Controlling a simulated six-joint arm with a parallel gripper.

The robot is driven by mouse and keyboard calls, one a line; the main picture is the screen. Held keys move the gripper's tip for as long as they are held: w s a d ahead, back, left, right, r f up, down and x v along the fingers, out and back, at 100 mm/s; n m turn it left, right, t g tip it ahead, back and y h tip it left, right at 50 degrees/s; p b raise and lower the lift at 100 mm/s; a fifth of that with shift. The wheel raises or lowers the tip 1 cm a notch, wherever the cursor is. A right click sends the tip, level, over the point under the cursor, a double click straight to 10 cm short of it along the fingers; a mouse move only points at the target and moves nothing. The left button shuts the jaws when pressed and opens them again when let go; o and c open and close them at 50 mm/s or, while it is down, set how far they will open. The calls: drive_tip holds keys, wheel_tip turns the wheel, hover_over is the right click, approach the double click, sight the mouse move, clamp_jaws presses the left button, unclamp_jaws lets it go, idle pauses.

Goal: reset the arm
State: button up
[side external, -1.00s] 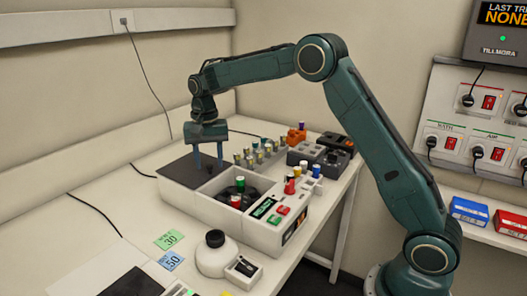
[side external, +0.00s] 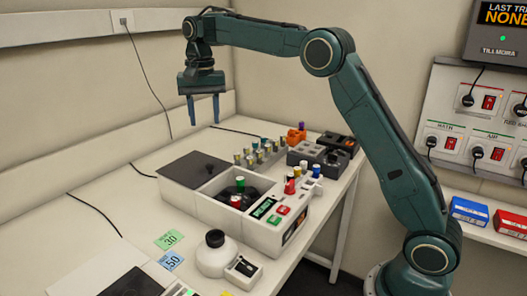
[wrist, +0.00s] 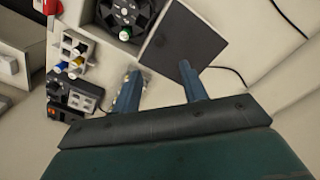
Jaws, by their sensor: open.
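My gripper (side external: 204,110) hangs above the far left of the bench, fingers pointing down, apart and with nothing between them. It is well clear of the shaker bioreactor (side external: 172,184), a white box with a dark flat lid section at its left. The fingers also show in the wrist view (wrist: 160,88), with the dark lid (wrist: 183,40) below and beyond them. The shaker's open well holds a dark round platform (wrist: 125,12) with a green-capped and a red-capped vial. My arm is raised and bent at the elbow.
Several capped vials (side external: 262,152) stand in a rack behind the shaker. Dark blocks (side external: 305,152) and an orange item (side external: 296,135) sit at the back right. A white round device (side external: 216,258) and number cards (side external: 169,239) lie in front. The air around my gripper is free.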

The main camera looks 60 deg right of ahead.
drive_tip(key=shift+r, duration=0.45)
drive_tip(key=s+a+r+n+t, duration=0.1)
drive_tip(key=s+r+n, duration=0.15)
drive_tip(key=s, duration=0.65)
drive_tip(key=s+a+r+n+t, duration=0.1)
drive_tip(key=s+r+n+t, duration=0.15)
drive_tip(key=s, duration=0.65)
drive_tip(key=s+f+n, duration=0.1)
drive_tip(key=s+f, duration=0.2)
drive_tip(key=s, duration=0.3)
drive_tip(key=s+f+n+t, duration=0.1)
drive_tip(key=s+f, duration=0.2)
drive_tip(key=s, duration=0.3)
drive_tip(key=s+a+f+n+t, duration=0.1)
drive_tip(key=s+f+n, duration=0.1)
drive_tip(key=s, duration=0.4)
drive_tip(key=shift+s+f, duration=0.3)
drive_tip(key=shift+f, duration=0.2)
